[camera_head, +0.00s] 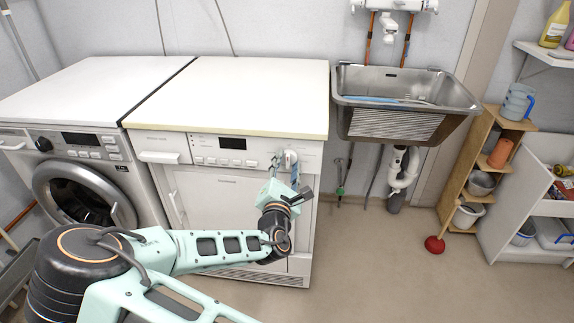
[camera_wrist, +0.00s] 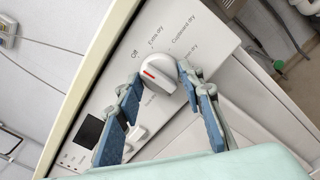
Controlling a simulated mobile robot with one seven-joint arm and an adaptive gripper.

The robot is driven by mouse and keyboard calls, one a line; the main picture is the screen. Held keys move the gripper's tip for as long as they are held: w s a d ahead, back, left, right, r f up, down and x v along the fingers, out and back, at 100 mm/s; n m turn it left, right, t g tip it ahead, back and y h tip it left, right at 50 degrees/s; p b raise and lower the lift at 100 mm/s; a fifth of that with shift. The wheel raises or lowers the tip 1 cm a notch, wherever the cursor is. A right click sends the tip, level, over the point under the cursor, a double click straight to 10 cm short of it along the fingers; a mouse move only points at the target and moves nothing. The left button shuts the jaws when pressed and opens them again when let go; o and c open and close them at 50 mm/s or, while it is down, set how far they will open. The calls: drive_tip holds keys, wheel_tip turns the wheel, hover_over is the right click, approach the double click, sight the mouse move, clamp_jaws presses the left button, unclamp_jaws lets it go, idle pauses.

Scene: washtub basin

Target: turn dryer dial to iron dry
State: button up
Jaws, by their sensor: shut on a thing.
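The white dryer dial (camera_wrist: 163,72) with a red mark is on the dryer's control panel in the wrist view. Its red mark faces left in that picture. Labels around it include "Off" and "Cupboard dry"; a label just above its right side seems to read "Iron dry", but is small. My gripper (camera_wrist: 159,76) has its blue-padded fingers on either side of the dial, shut on it. In the head view the dial (camera_head: 290,157) is at the right end of the panel of the dryer (camera_head: 222,202), with my gripper (camera_head: 285,172) in front, partly hiding it.
A washing machine (camera_head: 85,178) stands left of the dryer. A steel basin (camera_head: 400,122) hangs on the wall to the right. Wooden shelves (camera_head: 478,165) and a red plunger (camera_head: 434,244) stand farther right. The floor (camera_head: 370,270) in front is clear.

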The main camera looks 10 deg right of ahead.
drive_tip(key=shift+c, duration=0.2)
drive_tip(key=m, duration=0.5)
drive_tip(key=shift+m, duration=0.3)
drive_tip(key=m, duration=0.6)
drive_tip(key=shift+m, duration=0.3)
drive_tip(key=m+b, duration=0.2)
drive_tip(key=m, duration=0.4)
drive_tip(key=shift+b, duration=0.3)
drive_tip(key=m+b, duration=0.3)
drive_tip(key=m, duration=0.2)
drive_tip(key=shift+r+m, duration=0.1)
drive_tip(key=shift+m, duration=0.3)
drive_tip(key=o, duration=1.2)
drive_tip(key=shift+c, duration=0.2)
